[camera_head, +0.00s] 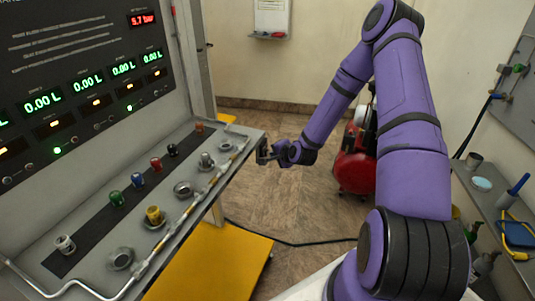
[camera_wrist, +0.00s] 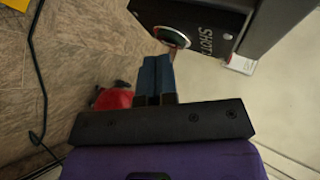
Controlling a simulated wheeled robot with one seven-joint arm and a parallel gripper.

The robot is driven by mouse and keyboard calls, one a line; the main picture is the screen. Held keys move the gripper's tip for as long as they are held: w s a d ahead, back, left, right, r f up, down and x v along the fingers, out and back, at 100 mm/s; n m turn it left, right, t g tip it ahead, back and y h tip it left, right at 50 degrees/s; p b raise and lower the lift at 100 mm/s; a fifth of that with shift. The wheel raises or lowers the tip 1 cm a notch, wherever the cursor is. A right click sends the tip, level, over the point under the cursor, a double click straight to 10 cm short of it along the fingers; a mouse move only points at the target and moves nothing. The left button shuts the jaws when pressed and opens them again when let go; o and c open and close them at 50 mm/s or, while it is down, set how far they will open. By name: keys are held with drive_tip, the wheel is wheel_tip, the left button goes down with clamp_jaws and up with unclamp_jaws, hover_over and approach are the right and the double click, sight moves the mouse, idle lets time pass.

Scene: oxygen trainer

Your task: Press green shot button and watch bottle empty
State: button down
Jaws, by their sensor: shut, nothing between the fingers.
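In the wrist view, a black box lettered SHOT (camera_wrist: 205,28) carries a round button (camera_wrist: 172,37) with a pale metal ring and a green edge, seen at a steep angle. My gripper (camera_wrist: 158,58) is shut and empty, its blue-grey fingertips just by the button. I cannot tell whether they touch it. In the head view my gripper (camera_head: 272,154) is at the right edge of the sloped console (camera_head: 236,140), where the button itself is hidden or too small to see. I cannot make out which thing is the bottle.
The display panel (camera_head: 75,60) shows a red 5.7 bar and several green 0.00 L readings. Several coloured knobs line the console. A red tank (camera_head: 353,165) stands on the floor behind my arm. A shelf (camera_head: 495,200) with tools is at right.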

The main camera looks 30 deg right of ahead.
drive_tip(key=shift+w+a, duration=0.2)
idle(0.4)
drive_tip(key=shift+s+d, duration=0.1)
drive_tip(key=shift+d, duration=0.05)
drive_tip(key=shift+s+d, duration=0.3)
drive_tip(key=shift+s, duration=0.15)
drive_tip(key=shift+s+d, duration=0.95)
drive_tip(key=shift+s, duration=0.25)
drive_tip(key=shift+s+d, duration=0.9)
drive_tip(key=shift+s, duration=0.25)
